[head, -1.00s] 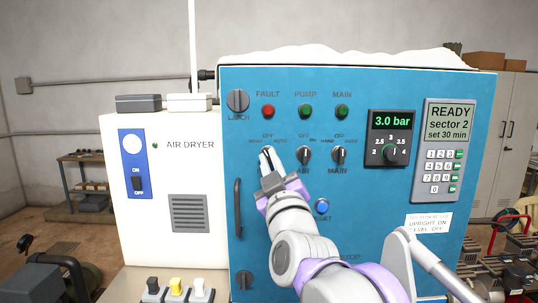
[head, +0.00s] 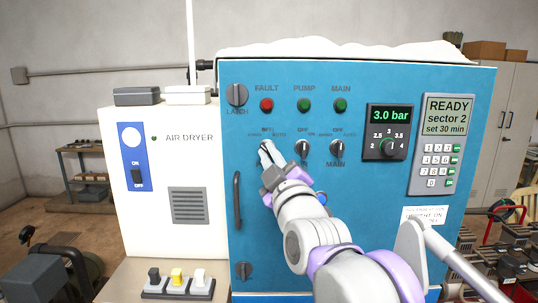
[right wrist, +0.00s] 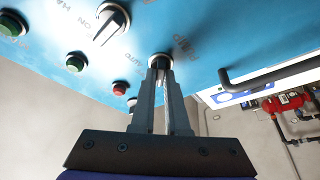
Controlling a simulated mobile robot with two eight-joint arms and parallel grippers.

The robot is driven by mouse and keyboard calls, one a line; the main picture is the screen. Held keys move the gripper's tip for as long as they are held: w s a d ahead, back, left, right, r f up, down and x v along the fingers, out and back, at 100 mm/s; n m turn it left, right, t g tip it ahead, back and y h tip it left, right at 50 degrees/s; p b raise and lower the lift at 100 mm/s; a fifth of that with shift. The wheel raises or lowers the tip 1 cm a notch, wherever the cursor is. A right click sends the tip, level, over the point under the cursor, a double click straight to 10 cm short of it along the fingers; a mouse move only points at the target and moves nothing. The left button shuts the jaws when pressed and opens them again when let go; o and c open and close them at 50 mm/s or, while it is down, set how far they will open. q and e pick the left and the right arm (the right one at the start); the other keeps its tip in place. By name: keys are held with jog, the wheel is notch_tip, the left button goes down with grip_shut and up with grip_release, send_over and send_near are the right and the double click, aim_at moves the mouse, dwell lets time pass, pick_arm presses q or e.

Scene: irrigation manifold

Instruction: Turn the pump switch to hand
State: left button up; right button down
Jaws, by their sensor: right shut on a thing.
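The pump switch (right wrist: 160,61) is a small dark rotary knob in a pale ring on the blue cabinet front, with PUMP printed beside it in the right wrist view. In the head view it is the leftmost of three rotary switches, under HAND, OFF and AUTO marks, and is mostly hidden by my fingers. My right gripper (head: 267,150) is shut on this knob; its two fingers also show around it in the right wrist view (right wrist: 161,72). The knob's exact pointing is hidden. My left gripper is not in view.
The air switch (head: 303,148) and main switch (head: 337,148) are just right. Fault (head: 266,104), pump and main lamps sit above, beside the latch knob (head: 236,95). A door handle (head: 237,200) stands out at lower left. A pressure dial (head: 387,146) and keypad (head: 438,165) are further right.

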jog(key=c, duration=0.9)
grip_release()
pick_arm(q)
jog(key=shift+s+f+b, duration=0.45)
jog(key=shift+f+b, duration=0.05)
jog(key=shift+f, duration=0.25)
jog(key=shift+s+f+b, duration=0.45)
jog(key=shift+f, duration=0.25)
pick_arm(e)
jog(key=shift+v, duration=5.4)
jog(key=shift+f, duration=0.15)
jog(key=d+f+m+g+h, duration=0.2)
jog(key=d+f+m+g, duration=0.15)
jog(key=f, duration=1.15)
jog(key=s+d+f+m+g+h, duration=0.1)
jog(key=s+d+f+m+g, duration=0.2)
jog(key=f, duration=0.8)
jog(key=s+d+f+m+g+h, duration=0.1)
jog(key=s+d+f+m+g, duration=0.2)
jog(key=s+f, duration=0.4)
jog(key=s+d+f+m+g+h, duration=0.2)
jog(key=s+f, duration=0.4)
jog(key=f, duration=0.9)
jog(key=shift+d+f+m+g, duration=0.15)
jog(key=shift+d+m+g, duration=0.25)
jog(key=shift+d+g, duration=0.3)
jog(key=shift+d+f+m+g, duration=0.15)
jog(key=shift+d+m+g, duration=0.2)
jog(key=shift+d+g, duration=0.3)
